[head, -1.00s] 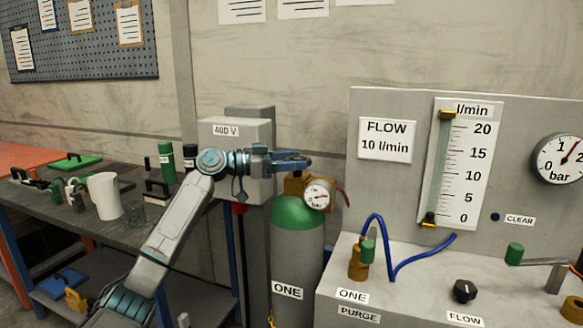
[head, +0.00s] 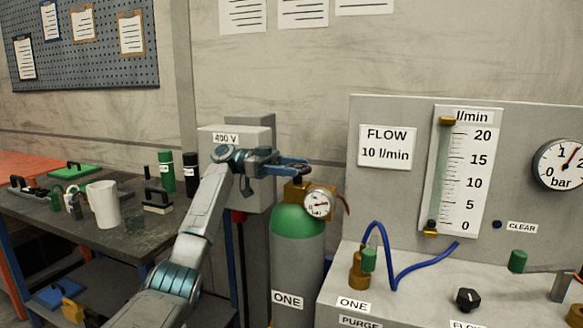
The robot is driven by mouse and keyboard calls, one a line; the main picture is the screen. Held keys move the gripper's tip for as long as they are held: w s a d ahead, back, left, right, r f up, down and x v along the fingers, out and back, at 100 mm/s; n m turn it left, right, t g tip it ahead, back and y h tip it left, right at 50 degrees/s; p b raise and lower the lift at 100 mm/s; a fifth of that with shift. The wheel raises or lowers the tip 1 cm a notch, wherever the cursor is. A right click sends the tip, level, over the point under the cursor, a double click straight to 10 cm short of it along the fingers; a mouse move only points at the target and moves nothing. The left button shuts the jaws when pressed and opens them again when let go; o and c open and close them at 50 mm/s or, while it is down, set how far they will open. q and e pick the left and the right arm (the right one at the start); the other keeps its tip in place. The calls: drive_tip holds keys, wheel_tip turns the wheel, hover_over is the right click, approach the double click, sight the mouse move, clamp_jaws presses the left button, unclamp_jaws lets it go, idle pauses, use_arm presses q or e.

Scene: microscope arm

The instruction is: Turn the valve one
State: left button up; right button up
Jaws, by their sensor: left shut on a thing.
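A gas cylinder (head: 298,255) with a green shoulder and a label ONE stands upright in the middle of the head view. A brass valve body (head: 325,190) sits on its top, with a round dial gauge (head: 318,204) on the front. My left gripper (head: 300,169) reaches in from the left at the top of this valve. It is shut on the valve's top part, which the fingers mostly hide. I cannot tell how far the valve is turned. My right gripper is out of view.
A grey panel to the right bears a flow scale (head: 461,175) and a bar gauge (head: 562,164). Its base has a green knob (head: 369,260), a blue hose (head: 393,262) and a black knob (head: 467,298). A bench (head: 90,235) with a white cup (head: 103,204) stands left.

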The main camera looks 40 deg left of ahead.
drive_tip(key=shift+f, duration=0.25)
use_arm(q)
drive_tip(key=o, duration=1)
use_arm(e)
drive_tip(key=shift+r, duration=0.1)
use_arm(q)
drive_tip(key=b+v, duration=0.1)
drive_tip(key=v, duration=0.9)
drive_tip(key=shift+a, duration=0.4)
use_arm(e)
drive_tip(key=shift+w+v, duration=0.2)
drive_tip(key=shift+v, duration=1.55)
